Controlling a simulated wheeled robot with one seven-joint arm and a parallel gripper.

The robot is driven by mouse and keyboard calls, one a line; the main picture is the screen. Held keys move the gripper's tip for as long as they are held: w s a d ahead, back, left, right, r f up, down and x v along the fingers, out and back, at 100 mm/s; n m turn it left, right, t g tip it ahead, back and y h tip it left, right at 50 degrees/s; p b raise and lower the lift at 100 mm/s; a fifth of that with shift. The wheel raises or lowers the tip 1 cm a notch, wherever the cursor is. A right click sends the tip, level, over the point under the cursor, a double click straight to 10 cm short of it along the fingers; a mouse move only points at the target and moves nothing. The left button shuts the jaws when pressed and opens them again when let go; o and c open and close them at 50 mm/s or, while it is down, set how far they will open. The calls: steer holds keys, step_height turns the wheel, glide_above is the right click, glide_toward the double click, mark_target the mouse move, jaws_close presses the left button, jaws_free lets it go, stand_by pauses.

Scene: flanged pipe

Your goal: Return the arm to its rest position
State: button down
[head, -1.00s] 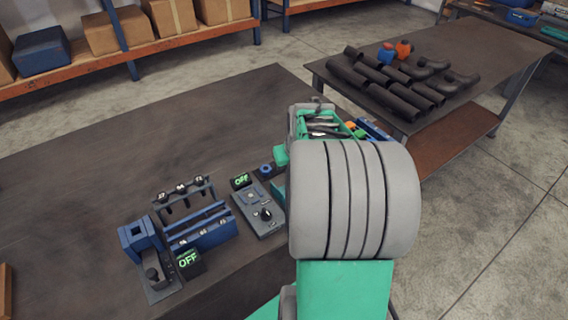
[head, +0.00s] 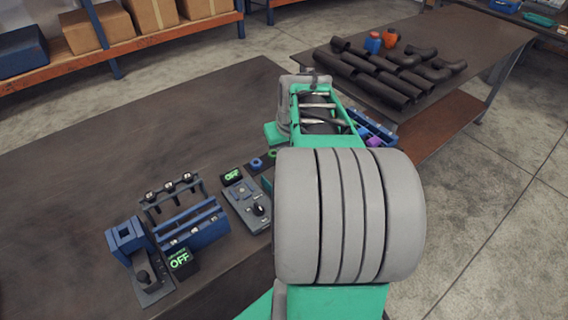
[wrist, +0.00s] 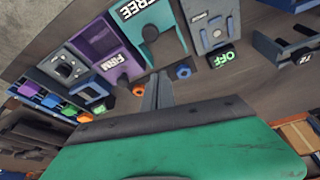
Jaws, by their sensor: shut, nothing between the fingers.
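My gripper (wrist: 158,92) shows in the wrist view as two dark fingers shut together with nothing between them. It hangs above the workbench, with a small orange ring (wrist: 138,89) to its left and a small blue ring (wrist: 183,72) to its right. In the head view my grey and green arm (head: 345,215) fills the middle right, folded over the bench's right part. My fingertips are hidden there behind the arm.
The dark workbench (head: 100,165) has clear room at left. A blue fixture (head: 190,226) and a control box (head: 247,202) stand near my arm. Purple (wrist: 100,50) and green (wrist: 150,30) units sit close to my gripper. Pipes (head: 375,75) lie on a table behind.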

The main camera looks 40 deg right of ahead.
steer(key=d+v, duration=0.1)
steer(key=v, duration=0.5)
steer(key=s+f+m, duration=0.1)
steer(key=s+a+f+m, duration=0.1)
steer(key=f, duration=0.1)
steer(key=s+f+g, duration=0.1)
steer(key=s+f, duration=0.1)
steer(key=shift+s+a+f+m, duration=0.1)
steer(key=shift+s+a+m, duration=0.05)
steer(key=shift+a+m, duration=0.25)
steer(key=a+n+y, duration=0.1)
steer(key=a+n, duration=0.5)
steer(key=a, duration=1.7)
steer(key=shift+s+r+n+t, duration=0.3)
steer(key=shift+r+t, duration=0.1)
steer(key=shift+r, duration=0.05)
